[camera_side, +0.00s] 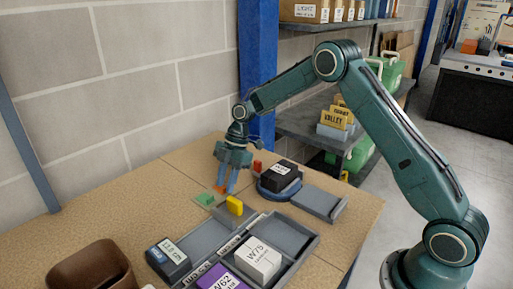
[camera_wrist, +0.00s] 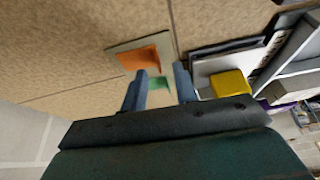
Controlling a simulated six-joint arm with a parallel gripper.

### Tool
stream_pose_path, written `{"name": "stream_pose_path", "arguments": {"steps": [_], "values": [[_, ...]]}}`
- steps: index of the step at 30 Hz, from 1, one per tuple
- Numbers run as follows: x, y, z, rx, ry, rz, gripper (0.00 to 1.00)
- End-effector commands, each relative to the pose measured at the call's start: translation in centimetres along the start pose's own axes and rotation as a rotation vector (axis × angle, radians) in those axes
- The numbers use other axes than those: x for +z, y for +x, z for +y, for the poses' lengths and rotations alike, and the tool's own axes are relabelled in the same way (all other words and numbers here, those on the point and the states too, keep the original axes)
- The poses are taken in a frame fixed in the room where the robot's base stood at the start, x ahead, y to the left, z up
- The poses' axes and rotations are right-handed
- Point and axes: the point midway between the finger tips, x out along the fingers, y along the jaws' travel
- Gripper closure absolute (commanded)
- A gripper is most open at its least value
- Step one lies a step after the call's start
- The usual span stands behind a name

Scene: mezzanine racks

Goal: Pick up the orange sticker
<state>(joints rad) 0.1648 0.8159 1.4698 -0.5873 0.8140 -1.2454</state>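The orange sticker (camera_wrist: 138,58) lies on a small pale backing sheet (camera_wrist: 112,54), ahead of my left finger in the wrist view. In the side view the orange sticker (camera_side: 219,189) shows just at the fingertips. A green sticker (camera_wrist: 159,83) shows between my fingers in the wrist view and lies at the near left (camera_side: 205,199) in the side view. My gripper (camera_side: 226,187) points down over the sheet with its blue fingers apart and nothing held. Its fingers also show in the wrist view (camera_wrist: 160,72). Whether the fingertips touch the sheet is unclear.
A yellow block (camera_side: 235,205) stands close to the right of the fingers. A red piece (camera_side: 257,168) and a black box on a round blue base (camera_side: 280,178) are behind it. Grey trays (camera_side: 210,240) with labelled boxes lie in front. A brown bin (camera_side: 90,270) is front left.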

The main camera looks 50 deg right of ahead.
Motion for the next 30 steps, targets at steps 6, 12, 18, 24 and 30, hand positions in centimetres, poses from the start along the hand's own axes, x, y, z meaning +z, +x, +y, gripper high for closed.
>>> {"name": "stream_pose_path", "arguments": {"steps": [6, 12, 18, 24, 30], "values": [[-0.01, 1.09, 0.00, 0.001, -0.001, -0.001, 0.71], [-0.01, 1.09, 0.01, 0.001, -0.001, -0.001, 0.71], [-0.01, 1.07, 0.01, 0.001, -0.001, -0.001, 0.71], [0.00, 1.06, 0.01, 0.001, -0.001, 0.000, 1.00], [0.00, 1.06, 0.01, 0.001, -0.001, 0.000, 1.00]]}}
